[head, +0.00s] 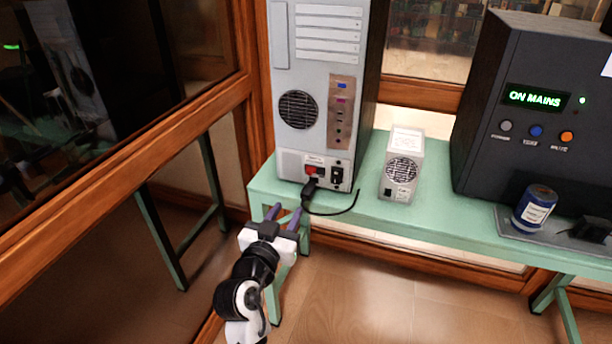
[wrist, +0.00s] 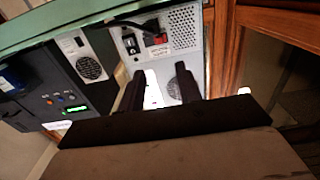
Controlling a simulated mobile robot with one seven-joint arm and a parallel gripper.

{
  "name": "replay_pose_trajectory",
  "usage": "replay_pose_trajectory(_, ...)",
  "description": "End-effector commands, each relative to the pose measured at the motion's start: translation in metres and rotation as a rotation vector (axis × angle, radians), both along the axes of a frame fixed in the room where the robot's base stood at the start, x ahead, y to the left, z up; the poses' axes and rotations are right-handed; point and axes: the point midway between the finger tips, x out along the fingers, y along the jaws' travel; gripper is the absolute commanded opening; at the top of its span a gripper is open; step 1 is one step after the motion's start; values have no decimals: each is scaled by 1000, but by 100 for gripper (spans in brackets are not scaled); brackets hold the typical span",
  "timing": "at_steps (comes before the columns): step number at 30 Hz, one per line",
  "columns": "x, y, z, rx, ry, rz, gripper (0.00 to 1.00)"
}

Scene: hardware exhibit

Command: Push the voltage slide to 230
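A grey computer tower (head: 315,90) stands on the green bench with its back panel facing me. The red voltage slide (head: 312,169) is low on that panel, beside a black power inlet (head: 337,175). It also shows as a red patch in the wrist view (wrist: 160,39). Its setting is too small to read. A black power cord (head: 330,211) has its plug at the lower panel, just below the slide. My gripper (head: 284,211) is open and empty, below and left of the slide, apart from the tower. In the wrist view its two dark fingers (wrist: 158,75) point toward the panel.
A small white fan unit (head: 401,170) stands right of the tower. A black box (head: 530,110) reading "ON MAINS" and a blue can (head: 535,207) are farther right on the bench (head: 450,215). A wood-framed glass wall (head: 130,140) runs close on the left.

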Motion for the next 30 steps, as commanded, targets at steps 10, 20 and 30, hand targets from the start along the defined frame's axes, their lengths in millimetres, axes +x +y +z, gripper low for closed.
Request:
replay_pose_trajectory(10,52,-18,4,2,3,-6,35)
replay_pose_trajectory(20,112,-37,2,2,2,-2,35)
replay_pose_trajectory(30,130,-43,0,1,0,-1,35)
